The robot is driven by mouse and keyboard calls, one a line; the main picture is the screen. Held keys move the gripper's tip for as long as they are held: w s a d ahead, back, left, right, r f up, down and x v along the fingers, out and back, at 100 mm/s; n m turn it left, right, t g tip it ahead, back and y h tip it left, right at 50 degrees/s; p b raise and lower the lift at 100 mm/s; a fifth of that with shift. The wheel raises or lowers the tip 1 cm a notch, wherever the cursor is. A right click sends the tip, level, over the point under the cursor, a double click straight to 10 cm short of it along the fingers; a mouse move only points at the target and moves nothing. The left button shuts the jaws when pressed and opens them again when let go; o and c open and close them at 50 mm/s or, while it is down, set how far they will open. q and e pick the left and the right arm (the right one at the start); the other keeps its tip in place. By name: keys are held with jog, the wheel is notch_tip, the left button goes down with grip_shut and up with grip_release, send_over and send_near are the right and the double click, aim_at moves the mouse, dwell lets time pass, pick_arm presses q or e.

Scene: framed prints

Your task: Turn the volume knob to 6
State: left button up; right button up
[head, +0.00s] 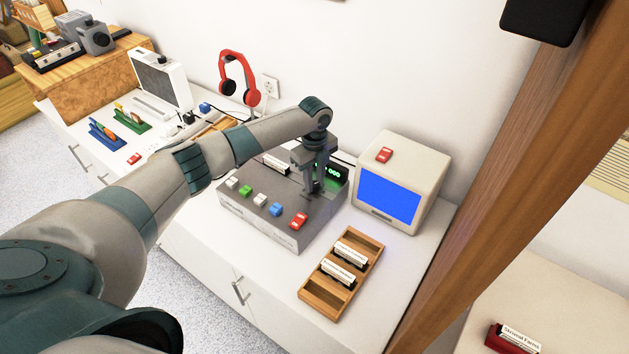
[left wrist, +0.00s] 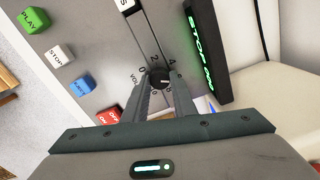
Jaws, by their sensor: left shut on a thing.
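The grey control box (head: 235,207) stands on the white cabinet, with several coloured buttons along its front. Its dark volume knob (left wrist: 159,76) sits in a printed dial in the left wrist view; 0, 2 and 4 are legible around it. A pale mark on the knob is too small to read against the scale. My left gripper (head: 313,188) points down at the box, and its fingers (left wrist: 161,88) are shut on the knob from both sides. In the head view the gripper hides the knob. My right gripper is not in view.
A display with green characters (head: 334,173) stands close behind the gripper. A white monitor with a blue screen (head: 390,200) is to the right. A wooden tray (head: 351,262) with labelled cards lies in front. Red headphones (head: 240,80) stand behind. A wooden post (head: 500,165) borders the right.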

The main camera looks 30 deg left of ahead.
aim_at(315, 184)
pick_arm(q)
jog(key=shift+r, duration=0.1)
jog(key=o, duration=1)
jog(key=shift+o, duration=0.2)
notch_tip(315, 184, up, 17)
jog(key=b, duration=0.5)
jog(key=shift+r, duration=0.15)
jog(key=shift+r, duration=0.1)
